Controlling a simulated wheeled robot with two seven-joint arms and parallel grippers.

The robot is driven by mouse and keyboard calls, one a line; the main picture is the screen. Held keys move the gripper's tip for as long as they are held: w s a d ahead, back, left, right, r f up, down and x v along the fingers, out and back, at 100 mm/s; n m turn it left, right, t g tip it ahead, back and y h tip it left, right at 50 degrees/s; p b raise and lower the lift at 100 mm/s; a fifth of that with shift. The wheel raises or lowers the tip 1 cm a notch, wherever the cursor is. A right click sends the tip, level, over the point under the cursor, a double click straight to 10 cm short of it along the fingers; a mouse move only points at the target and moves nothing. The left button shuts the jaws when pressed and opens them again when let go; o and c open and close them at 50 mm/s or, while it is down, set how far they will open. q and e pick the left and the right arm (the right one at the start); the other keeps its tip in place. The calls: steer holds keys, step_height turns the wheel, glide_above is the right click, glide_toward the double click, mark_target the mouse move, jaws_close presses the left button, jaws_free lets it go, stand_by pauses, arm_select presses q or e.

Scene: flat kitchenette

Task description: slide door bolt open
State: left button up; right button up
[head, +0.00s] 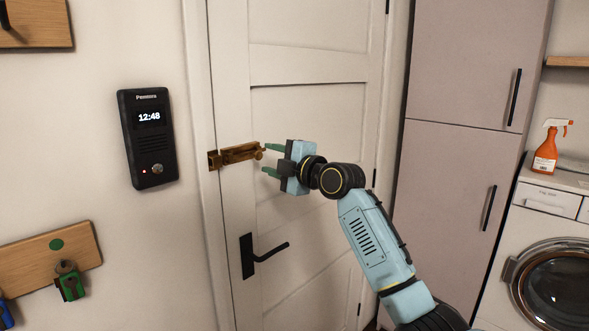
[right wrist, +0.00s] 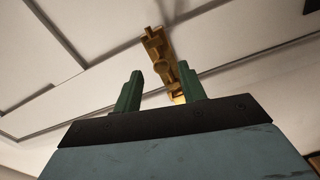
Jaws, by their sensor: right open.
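The brass door bolt (head: 238,154) is mounted on the left side of the white door (head: 310,110), and its left end meets a keeper (head: 213,160) on the frame. The bolt's knob (head: 258,153) is at its right end. My right gripper (head: 269,160) is open, with its green fingers pointing left at the knob end. In the right wrist view the bolt (right wrist: 160,48) shows beyond the open fingers, close to the right one. I cannot tell whether a finger touches it. My left gripper is not in view.
A black door handle (head: 262,254) sits below the bolt. A black intercom (head: 148,138) and a wooden key board (head: 40,258) are on the left wall. Tall cabinets (head: 460,90) and a washing machine (head: 548,280) stand at the right.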

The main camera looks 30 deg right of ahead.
steer(key=b+v, duration=0.1)
steer(key=v, duration=0.6)
steer(key=shift+d, duration=0.1)
